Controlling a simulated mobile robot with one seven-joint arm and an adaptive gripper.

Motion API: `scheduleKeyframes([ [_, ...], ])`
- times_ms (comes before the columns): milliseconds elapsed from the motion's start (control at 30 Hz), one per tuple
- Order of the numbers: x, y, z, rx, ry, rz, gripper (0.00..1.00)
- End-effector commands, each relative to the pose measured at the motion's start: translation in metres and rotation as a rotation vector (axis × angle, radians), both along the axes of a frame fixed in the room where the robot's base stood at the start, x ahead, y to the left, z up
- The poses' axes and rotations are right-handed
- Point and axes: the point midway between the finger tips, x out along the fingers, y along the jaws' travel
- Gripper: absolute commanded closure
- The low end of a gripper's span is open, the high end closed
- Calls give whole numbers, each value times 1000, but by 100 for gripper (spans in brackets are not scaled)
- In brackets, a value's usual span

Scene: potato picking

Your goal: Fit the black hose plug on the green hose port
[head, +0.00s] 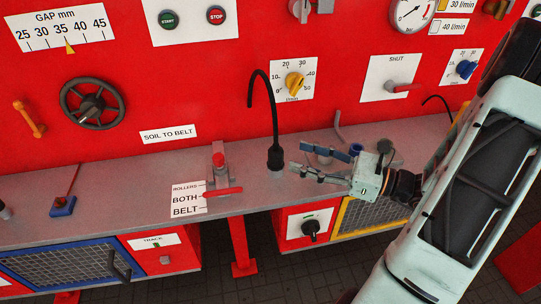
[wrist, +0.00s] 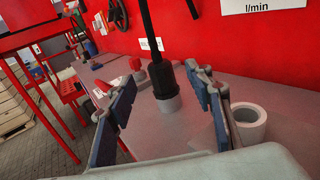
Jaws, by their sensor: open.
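The black hose plug (head: 275,158) stands upright on the grey shelf, with its black hose curving up and over. In the wrist view the plug (wrist: 163,78) sits on a short grey base, beyond and between the fingertips. My gripper (head: 298,157) is open and empty, just right of the plug. Its blue-padded fingers (wrist: 165,90) point toward the plug from either side, and I see no contact. I cannot make out a green hose port in either view.
A pale hollow cylinder (wrist: 248,124) stands on the shelf right of my fingers. A red-handled lever (head: 221,180) stands left of the plug. The red panel (head: 215,95) with dials rises behind. The shelf (head: 110,185) has bare room farther left.

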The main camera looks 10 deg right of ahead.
Motion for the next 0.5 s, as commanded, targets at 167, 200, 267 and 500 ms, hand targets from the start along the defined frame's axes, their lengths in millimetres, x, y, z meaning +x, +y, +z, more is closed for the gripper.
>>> scheduleKeyframes([
  [167,12,17,0,2,1,1,52],
  [200,13,19,0,2,1,1,52],
  [267,15,23,-1,3,0,2,52],
  [500,34,52,-7,3,0,4,52],
])
